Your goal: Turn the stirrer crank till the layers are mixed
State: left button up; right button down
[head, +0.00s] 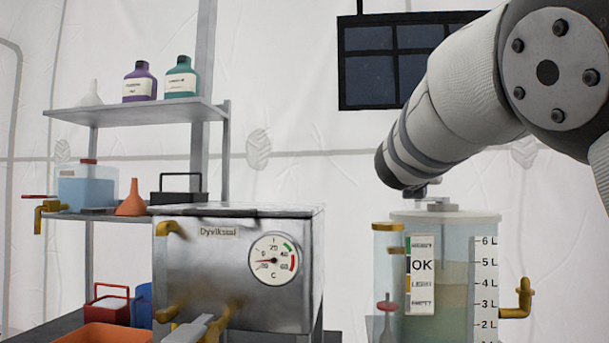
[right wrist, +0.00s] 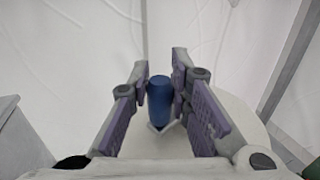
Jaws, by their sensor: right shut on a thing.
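The clear mixing tank (head: 455,250) stands at the right in the head view. Its liquid shows stacked bands: pale bluish on top, beige in the middle, greenish at the bottom. The band edges look fairly distinct. The blue crank handle (right wrist: 160,103) stands upright between the fingers of my right gripper (right wrist: 160,72) in the right wrist view, above the pale round lid (right wrist: 220,128). My right gripper is shut on this handle. In the head view my right wrist hides most of the crank above the lid. My left gripper is not in view.
A side tube (head: 387,265) with a red float, an OK label (head: 422,265), a litre scale (head: 485,285) and a brass tap (head: 518,298) are on the tank. A steel box with a dial (head: 273,260) stands left. Shelves (head: 140,112) hold bottles and funnels behind.

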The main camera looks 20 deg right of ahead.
jog(key=shift+w+f+m+g+h, duration=0.1)
jog(key=shift+w+m+g+h, duration=0.25)
jog(key=shift+m+g+h, duration=0.3)
jog(key=shift+w+m+g+h, duration=0.35)
jog(key=shift+m+g, duration=0.1)
jog(key=shift+g, duration=0.3)
jog(key=shift+w+d+f+m+g+h+b, duration=0.15)
jog(key=shift+w+m+g+h+b, duration=0.15)
jog(key=shift+g, duration=0.2)
jog(key=shift+w+d+f+m+g+h+b, duration=0.1)
jog(key=shift+w+m+g+h+b, duration=0.1)
jog(key=shift+m+g, duration=0.25)
jog(key=shift+w+d+r+m+g+h+b, duration=0.1)
jog(key=shift+m+g+h+b, duration=0.1)
jog(key=shift+m+g, duration=0.25)
jog(key=shift+d+m+g+h+b, duration=0.1)
jog(key=shift+m+g+h+b, duration=0.1)
jog(key=shift+g, duration=0.4)
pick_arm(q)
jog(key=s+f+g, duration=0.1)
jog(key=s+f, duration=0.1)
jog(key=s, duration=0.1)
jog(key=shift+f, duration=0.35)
pick_arm(e)
jog(key=shift+w+r+m+g, duration=0.15)
jog(key=shift+m+g, duration=0.25)
jog(key=shift+g, duration=0.4)
jog(key=shift+r+m, duration=0.1)
jog(key=shift+m, duration=0.2)
